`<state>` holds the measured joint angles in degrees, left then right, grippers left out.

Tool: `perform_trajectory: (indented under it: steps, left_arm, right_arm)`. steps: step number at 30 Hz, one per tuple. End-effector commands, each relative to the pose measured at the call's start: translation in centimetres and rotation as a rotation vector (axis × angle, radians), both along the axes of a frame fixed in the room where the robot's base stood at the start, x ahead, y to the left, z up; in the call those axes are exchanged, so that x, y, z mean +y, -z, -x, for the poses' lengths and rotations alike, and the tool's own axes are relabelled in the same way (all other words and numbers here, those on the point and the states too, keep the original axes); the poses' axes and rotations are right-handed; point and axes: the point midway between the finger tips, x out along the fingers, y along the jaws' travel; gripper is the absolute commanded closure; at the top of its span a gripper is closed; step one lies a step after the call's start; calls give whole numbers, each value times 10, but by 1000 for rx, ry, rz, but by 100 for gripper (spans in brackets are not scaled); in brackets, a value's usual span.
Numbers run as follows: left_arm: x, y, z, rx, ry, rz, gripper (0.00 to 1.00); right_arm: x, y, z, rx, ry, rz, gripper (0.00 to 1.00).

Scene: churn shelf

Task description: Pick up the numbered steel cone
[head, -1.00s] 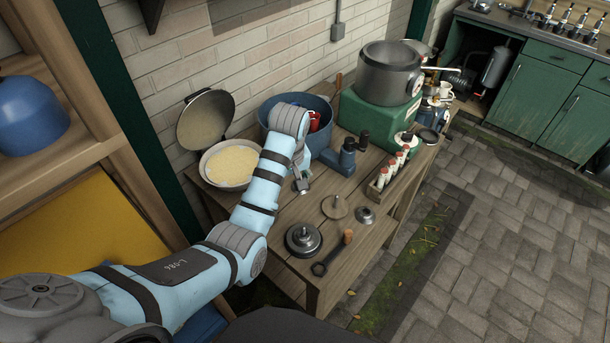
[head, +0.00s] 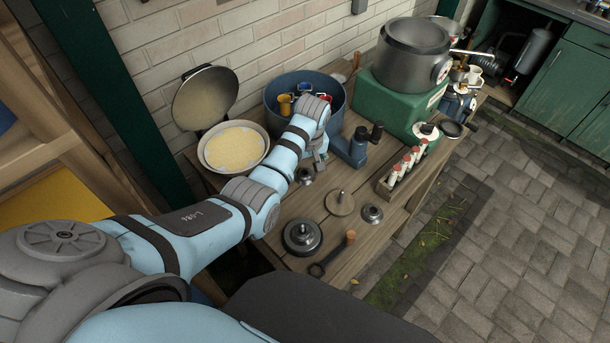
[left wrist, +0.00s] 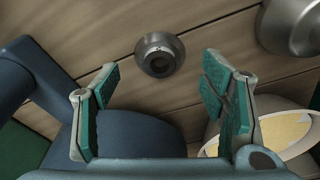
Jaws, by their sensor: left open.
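A small flared steel cone (head: 305,175) stands on the wooden bench beside my left gripper (head: 319,168). In the left wrist view the cone (left wrist: 159,55) shows a round dark hole in its top. There it lies beyond the two green-padded fingers (left wrist: 162,110), roughly midway between their lines and apart from both. My left gripper is open and empty. A similar small steel piece (head: 372,214) sits farther right on the bench. No number is readable on either piece. My right gripper is not in view.
A blue hand grinder (head: 352,148) stands close to the right of my left gripper. A pan of yellow grain (head: 234,149) and a blue tub (head: 275,103) stand behind. A wooden disc (head: 339,203), a dark weight (head: 301,236) and a bottle rack (head: 386,187) occupy the front.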

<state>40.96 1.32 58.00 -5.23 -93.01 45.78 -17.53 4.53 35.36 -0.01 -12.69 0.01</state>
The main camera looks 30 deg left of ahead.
Motion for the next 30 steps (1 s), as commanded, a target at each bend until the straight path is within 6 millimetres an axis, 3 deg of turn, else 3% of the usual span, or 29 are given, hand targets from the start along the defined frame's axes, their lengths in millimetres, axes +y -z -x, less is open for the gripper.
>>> perform_trajectory:
  steps: [1,4,11,21,29,30]
  left_arm:
    - [3,13,-2,3,-1,0,35]
    - [5,29,-4,2,-2,1,35]
    - [5,30,-5,-1,-3,1,35]
    - [5,30,-4,-1,-3,1,88]
    - [5,29,-4,0,-3,2,89]
    - [5,27,-4,0,-3,2,94]
  right_arm:
    - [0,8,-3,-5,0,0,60]
    - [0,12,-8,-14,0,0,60]
    - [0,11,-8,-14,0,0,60]
    - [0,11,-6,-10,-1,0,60]
    - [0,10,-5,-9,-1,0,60]
    - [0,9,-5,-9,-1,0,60]
